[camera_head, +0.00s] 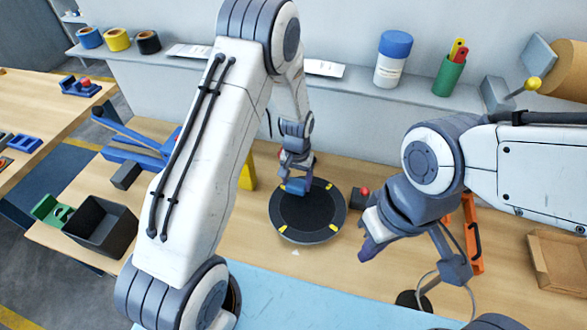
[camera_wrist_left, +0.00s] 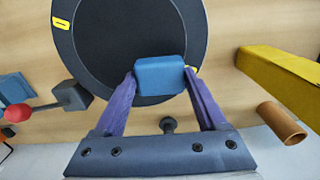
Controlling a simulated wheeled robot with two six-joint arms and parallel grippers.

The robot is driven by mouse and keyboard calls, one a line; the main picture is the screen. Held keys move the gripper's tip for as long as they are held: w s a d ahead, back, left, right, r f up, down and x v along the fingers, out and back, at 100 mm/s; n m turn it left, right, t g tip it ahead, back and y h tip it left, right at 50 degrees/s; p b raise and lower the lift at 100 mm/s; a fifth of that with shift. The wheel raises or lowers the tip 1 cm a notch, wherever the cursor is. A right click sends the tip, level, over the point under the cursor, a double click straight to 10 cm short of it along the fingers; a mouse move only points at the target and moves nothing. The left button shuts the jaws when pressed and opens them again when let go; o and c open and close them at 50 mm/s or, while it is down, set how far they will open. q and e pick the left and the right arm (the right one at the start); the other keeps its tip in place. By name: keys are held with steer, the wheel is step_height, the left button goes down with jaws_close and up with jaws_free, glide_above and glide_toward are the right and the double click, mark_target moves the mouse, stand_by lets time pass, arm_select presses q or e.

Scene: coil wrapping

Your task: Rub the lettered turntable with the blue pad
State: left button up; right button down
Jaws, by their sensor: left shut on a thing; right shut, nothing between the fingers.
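The turntable (camera_head: 308,214) is a round black disc with yellow marks near its rim, on the wooden bench. It also shows in the left wrist view (camera_wrist_left: 115,40); I cannot make out letters on it. My left gripper (camera_head: 296,180) is shut on the blue pad (camera_head: 297,186), at the disc's far left edge. In the left wrist view the pad (camera_wrist_left: 160,75) sits between the purple fingertips and overlaps the disc's rim; I cannot tell whether it touches the surface. My right gripper (camera_head: 368,250) is shut and empty, to the right of the turntable.
A red-knobbed part (camera_head: 364,191) stands right of the turntable. A yellow block (camera_head: 247,172) is on its left. A black bin (camera_head: 100,226) and blue clamp-like tool (camera_head: 135,147) lie further left. An orange frame (camera_head: 472,235) and cardboard tray (camera_head: 558,262) are at right. A blue mat (camera_head: 290,300) covers the front.

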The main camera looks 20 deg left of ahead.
arm_select(q)
steer(key=shift+w+a+r, duration=0.15)
steer(key=shift+r, duration=0.45)
steer(key=shift+r+p, duration=1.6)
steer(key=shift+r, duration=0.3)
steer(key=shift+f, duration=0.1)
